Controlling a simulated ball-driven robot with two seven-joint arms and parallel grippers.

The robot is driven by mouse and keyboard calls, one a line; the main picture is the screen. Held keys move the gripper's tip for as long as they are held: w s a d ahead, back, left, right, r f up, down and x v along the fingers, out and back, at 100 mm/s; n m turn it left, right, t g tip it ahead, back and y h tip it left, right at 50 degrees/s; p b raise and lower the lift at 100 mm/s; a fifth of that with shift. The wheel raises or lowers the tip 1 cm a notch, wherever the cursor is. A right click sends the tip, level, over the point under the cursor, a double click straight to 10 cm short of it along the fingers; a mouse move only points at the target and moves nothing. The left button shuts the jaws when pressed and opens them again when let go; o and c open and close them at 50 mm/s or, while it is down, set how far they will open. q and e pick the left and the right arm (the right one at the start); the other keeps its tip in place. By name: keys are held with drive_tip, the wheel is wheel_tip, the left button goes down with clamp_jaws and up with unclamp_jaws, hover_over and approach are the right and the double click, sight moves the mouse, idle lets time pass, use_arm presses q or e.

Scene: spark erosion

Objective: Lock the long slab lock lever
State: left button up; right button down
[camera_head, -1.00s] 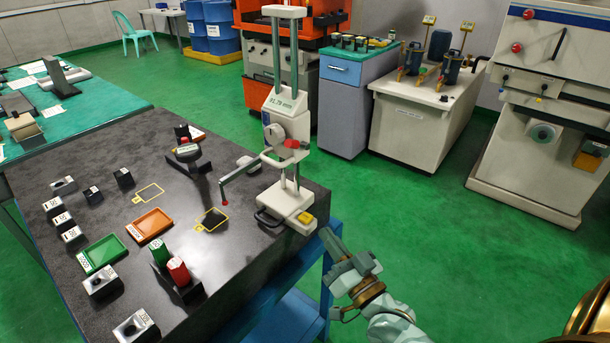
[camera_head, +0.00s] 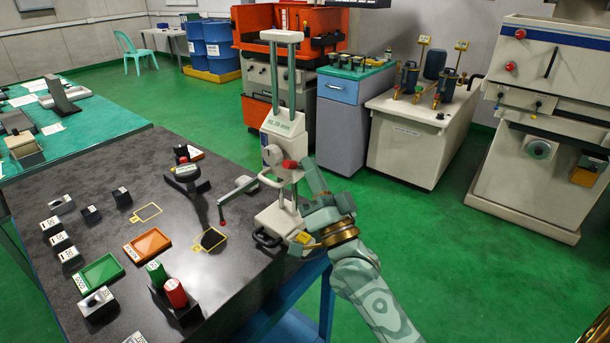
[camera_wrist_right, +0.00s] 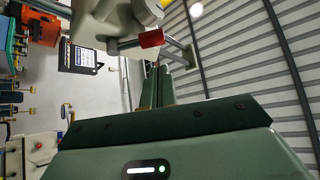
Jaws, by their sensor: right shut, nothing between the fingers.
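A white height gauge (camera_head: 286,124) with a digital display stands on the dark stone table (camera_head: 120,205). A lever with a red end (camera_head: 289,164) sticks out of its carriage; the red end also shows in the right wrist view (camera_wrist_right: 151,39). I cannot tell from the lever whether it is locked. My right gripper (camera_head: 309,165) is shut and empty, its fingertips close to the right of the red end. In the right wrist view its fingers (camera_wrist_right: 156,75) point toward the lever, with the red end just above the tips; contact is unclear. My left gripper is out of view.
The gauge's probe arm (camera_head: 238,188) reaches left over the table. Green (camera_head: 101,272) and orange (camera_head: 147,243) trays, red and green cylinders (camera_head: 175,293) and several small blocks lie on the table.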

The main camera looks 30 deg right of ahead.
sight(293, 166)
drive_tip(key=shift+w+a+f, duration=0.4)
drive_tip(key=shift+w+a, duration=0.05)
drive_tip(key=shift+w, duration=0.1)
drive_tip(key=n+y, duration=0.1)
drive_tip(key=f+n+y+b, duration=0.1)
drive_tip(key=n, duration=0.1)
drive_tip(key=n+y+b, duration=0.1)
drive_tip(key=y, duration=0.1)
drive_tip(key=shift+w+a+f+n+t, duration=0.2)
drive_tip(key=shift+a+f+n+t, duration=0.1)
drive_tip(key=shift+a+f+n, duration=0.1)
drive_tip(key=shift+r+y, duration=0.15)
drive_tip(key=shift+y, duration=0.15)
drive_tip(key=shift+r, duration=0.1)
